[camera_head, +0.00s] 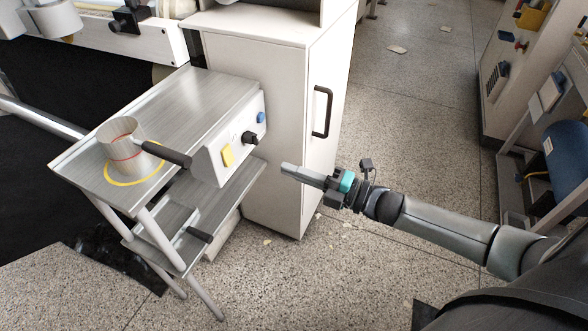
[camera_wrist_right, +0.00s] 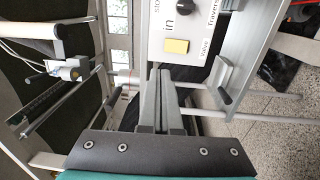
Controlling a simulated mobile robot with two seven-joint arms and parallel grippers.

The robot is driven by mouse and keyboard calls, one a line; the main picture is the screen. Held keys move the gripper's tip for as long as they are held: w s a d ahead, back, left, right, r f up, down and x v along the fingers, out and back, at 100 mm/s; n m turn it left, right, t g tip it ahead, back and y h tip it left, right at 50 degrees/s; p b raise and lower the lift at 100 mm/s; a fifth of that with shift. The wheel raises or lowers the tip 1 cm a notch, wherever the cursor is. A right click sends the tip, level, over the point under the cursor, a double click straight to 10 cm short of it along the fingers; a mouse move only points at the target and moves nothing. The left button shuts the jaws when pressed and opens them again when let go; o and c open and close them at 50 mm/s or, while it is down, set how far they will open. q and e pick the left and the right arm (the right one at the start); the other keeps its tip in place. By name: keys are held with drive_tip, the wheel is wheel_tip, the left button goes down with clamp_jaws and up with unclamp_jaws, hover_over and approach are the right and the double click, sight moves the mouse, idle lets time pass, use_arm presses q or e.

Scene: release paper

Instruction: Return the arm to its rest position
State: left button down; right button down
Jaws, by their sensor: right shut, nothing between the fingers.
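My right arm (camera_head: 440,222) reaches in from the lower right in the head view. Its gripper (camera_head: 286,168) is shut and empty, held in the air in front of the white cabinet, to the right of the metal stand. In the right wrist view the two fingers (camera_wrist_right: 160,75) lie together and point toward the stand's control panel (camera_wrist_right: 185,40). My left gripper is in neither view.
A metal stand (camera_head: 190,90) holds a pot (camera_head: 122,140) with a black handle inside a yellow ring. Its panel has a yellow button and knobs. A white cabinet (camera_head: 285,130) stands behind. Open speckled floor (camera_head: 420,110) lies beyond the arm; shelving (camera_head: 545,70) is at right.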

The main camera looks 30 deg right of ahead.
drive_tip(key=shift+f, duration=0.1)
